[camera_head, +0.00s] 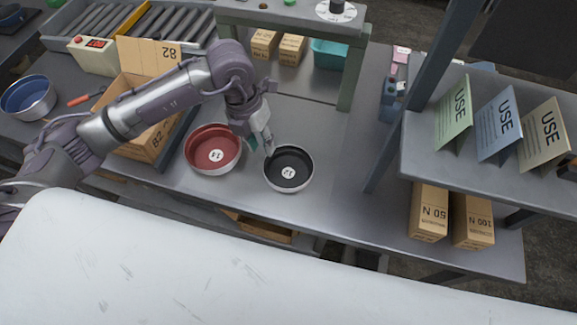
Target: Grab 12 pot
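The 12 pot (290,178) is a round, shallow pan with a black inside, a pale outer wall and a white round label marked 12. It stands upright on the grey metal table. My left gripper (261,147) points down at the pot's upper left rim. Its fingertips look spread apart, one near the inside of the rim and one to the left of it. I cannot tell whether they touch the rim. My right gripper is not in view.
A red pan (205,160) marked 11 stands close left of the black pot. A blue pan (28,98) and an open carton (133,92) are farther left. A shelf (480,160) with signs stands at right, boxes (429,213) below it. Table right of the pot is clear.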

